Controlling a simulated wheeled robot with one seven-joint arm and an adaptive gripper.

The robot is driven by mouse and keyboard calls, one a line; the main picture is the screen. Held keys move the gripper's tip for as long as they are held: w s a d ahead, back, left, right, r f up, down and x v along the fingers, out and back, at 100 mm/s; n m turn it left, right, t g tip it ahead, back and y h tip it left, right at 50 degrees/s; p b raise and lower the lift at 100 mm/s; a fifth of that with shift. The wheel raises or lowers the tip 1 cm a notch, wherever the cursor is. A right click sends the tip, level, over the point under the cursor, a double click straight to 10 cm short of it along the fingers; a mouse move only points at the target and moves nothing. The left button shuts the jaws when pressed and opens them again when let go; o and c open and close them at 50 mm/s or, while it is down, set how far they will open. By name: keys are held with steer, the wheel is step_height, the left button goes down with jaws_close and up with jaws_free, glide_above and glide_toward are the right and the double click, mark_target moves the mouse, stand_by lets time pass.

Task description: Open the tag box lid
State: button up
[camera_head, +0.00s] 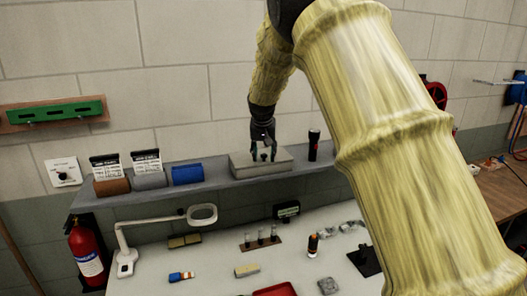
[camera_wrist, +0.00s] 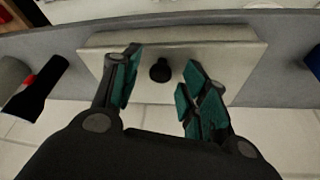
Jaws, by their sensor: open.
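The tag box (camera_head: 262,169) is a pale grey, low box on the grey shelf, with a flat lid (camera_wrist: 215,52) that looks shut. A dark round knob (camera_wrist: 160,70) stands up from the lid. My gripper (camera_head: 262,150) reaches down over the box from above. In the wrist view my gripper (camera_wrist: 158,85) is open, with one teal-padded finger on each side of the knob. A gap shows between each finger and the knob. I cannot tell whether the fingertips touch the lid.
The shelf (camera_head: 218,188) also holds a black cylinder (camera_head: 314,146) right of the box and a blue block (camera_head: 187,174) to its left. Two card holders stand further left. A lamp magnifier (camera_head: 202,214) and small parts lie on the white table below. The wall is close behind.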

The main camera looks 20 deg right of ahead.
steer(key=shift+c, duration=0.2)
jaws_close()
